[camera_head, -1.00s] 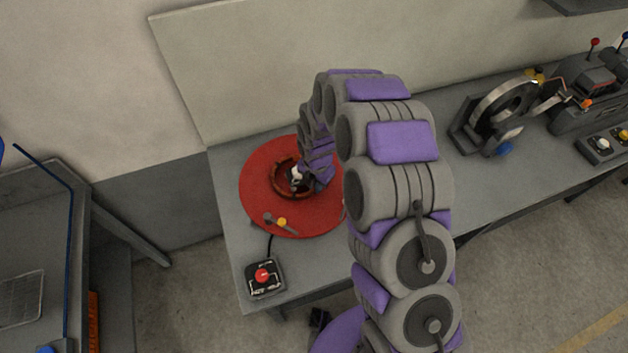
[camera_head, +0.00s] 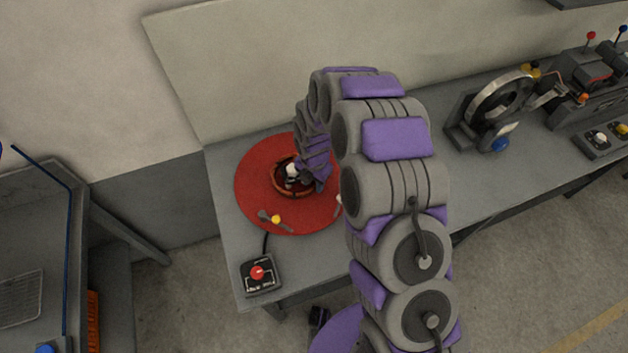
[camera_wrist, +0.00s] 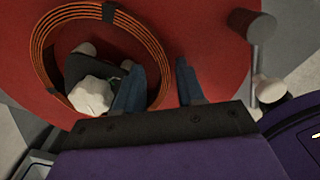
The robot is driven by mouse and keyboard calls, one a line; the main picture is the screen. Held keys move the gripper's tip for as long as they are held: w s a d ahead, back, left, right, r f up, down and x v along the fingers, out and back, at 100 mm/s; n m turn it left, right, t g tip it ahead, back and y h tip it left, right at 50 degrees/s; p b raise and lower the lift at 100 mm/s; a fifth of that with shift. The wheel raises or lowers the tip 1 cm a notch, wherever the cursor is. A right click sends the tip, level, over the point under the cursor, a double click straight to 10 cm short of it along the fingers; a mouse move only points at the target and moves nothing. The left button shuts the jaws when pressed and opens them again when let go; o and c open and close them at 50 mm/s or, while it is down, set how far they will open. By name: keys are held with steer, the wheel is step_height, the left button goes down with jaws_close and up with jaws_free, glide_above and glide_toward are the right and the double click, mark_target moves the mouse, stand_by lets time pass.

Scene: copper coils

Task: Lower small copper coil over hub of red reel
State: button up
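The small copper coil (camera_wrist: 48,62) is an orange wire ring with dark bands. It lies on the red reel (camera_head: 256,165), a flat red disc, and also shows in the head view (camera_head: 283,193). The dark hub (camera_wrist: 78,66) with a white knob (camera_wrist: 90,95) shows inside the ring, so the coil surrounds it; whether it sits fully flat is unclear. My gripper (camera_wrist: 160,76) is over the coil's right rim, one blue finger inside the ring and one outside. A gap shows between the fingers. In the head view my gripper (camera_head: 308,184) hides part of the coil.
A control box with a red button (camera_head: 258,273) stands on the grey bench in front. A metal ring fixture (camera_head: 497,100) and machine controls (camera_head: 600,139) stand further right. A wall closes off the back.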

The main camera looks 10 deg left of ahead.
steer(key=shift+a, duration=0.15)
steer(key=shift+w+r, duration=0.1)
steer(key=shift+r, duration=0.5)
step_height(320, 180, up, 16)
steer(key=shift+p, duration=0.3)
stand_by(0.4)
steer(key=s+d+r+m+b, duration=0.2)
steer(key=s+d+r+m, duration=0.1)
steer(key=s+d+m, duration=0.45)
steer(key=s+d+r+m+b, duration=0.2)
steer(key=s+d+r+m, duration=0.2)
steer(key=s+d+m, duration=0.3)
steer(key=s+d+f+m+g+b, duration=0.1)
steer(key=s+d+m+b, duration=0.1)
steer(key=s+d+m, duration=0.3)
steer(key=s+d+f+m+b, duration=0.1)
steer(key=s+d+m, duration=0.4)
steer(key=s+m, duration=0.7)
steer(key=shift+g+b, duration=0.4)
steer(key=shift+b, duration=0.05)
